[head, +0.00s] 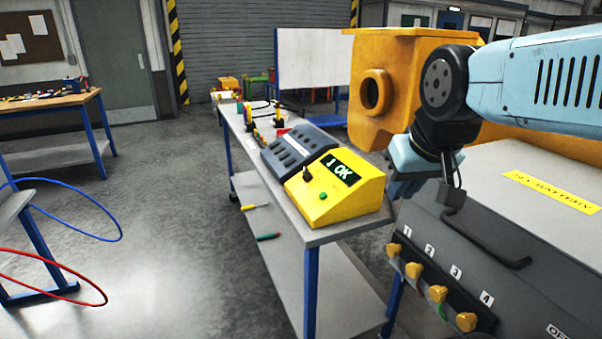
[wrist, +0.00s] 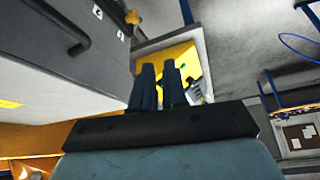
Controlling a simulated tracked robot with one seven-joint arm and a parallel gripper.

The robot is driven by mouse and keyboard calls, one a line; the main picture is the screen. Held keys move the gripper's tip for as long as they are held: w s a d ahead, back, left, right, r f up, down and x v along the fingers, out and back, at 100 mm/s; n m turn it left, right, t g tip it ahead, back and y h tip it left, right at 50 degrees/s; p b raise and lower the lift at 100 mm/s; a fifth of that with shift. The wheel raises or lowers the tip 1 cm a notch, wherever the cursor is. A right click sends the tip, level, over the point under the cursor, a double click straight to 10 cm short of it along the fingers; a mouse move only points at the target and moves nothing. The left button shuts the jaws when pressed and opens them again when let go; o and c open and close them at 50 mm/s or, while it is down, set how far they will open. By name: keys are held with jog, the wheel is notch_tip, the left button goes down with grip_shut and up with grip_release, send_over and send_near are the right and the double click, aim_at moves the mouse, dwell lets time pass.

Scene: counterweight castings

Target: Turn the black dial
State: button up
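The black dial (head: 307,175) is a small dark knob on the sloped face of a yellow box (head: 345,205) in the head view. A green button (head: 323,196) and a screen reading "1 OK" (head: 341,170) are beside it. My gripper hangs from the blue arm to the right of the box, apart from the dial; its fingertips are hard to make out in the head view. In the wrist view, the two dark fingers of my gripper (wrist: 159,68) stand a small gap apart with nothing seen between them. The yellow box (wrist: 180,58) lies beyond them; I cannot make out the dial there.
The box stands on a narrow grey bench (head: 325,234) beside a dark grey console (head: 298,150). A grey cabinet (head: 500,225) with a handle and numbered yellow knobs is close at the right. A large yellow casting (head: 400,70) stands behind. Open floor lies left.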

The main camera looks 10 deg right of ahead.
jog(key=o, duration=0.8)
jog(key=w+r+n, duration=0.1)
jog(key=w, duration=0.2)
jog(key=w+a+r+n, duration=0.1)
jog(key=w, duration=0.2)
jog(key=w+r+n, duration=0.1)
jog(key=w, duration=0.2)
jog(key=shift+w+a+r+n+g, duration=0.1)
jog(key=shift+w+a+n+g, duration=0.05)
jog(key=shift+w+n+g, duration=0.25)
jog(key=shift+c, duration=0.2)
jog(key=o, duration=0.5)
jog(key=w+n, duration=0.1)
jog(key=w, duration=0.2)
jog(key=w+a+n, duration=0.1)
jog(key=w, duration=0.2)
jog(key=w+a+n, duration=0.1)
jog(key=w, duration=0.3)
jog(key=shift+a+r+n+g, duration=0.1)
jog(key=shift+r+n+g, duration=0.1)
jog(key=shift+n+g, duration=0.15)
jog(key=n+g, duration=0.1)
jog(key=n, duration=0.7)
send_near(305, 171)
jog(key=shift+h, duration=0.3)
jog(key=x, duration=0.9)
jog(key=shift+w+a+f, duration=0.2)
jog(key=shift+f, duration=0.15)
jog(key=shift+c, duration=0.5)
jog(key=c, duration=1)
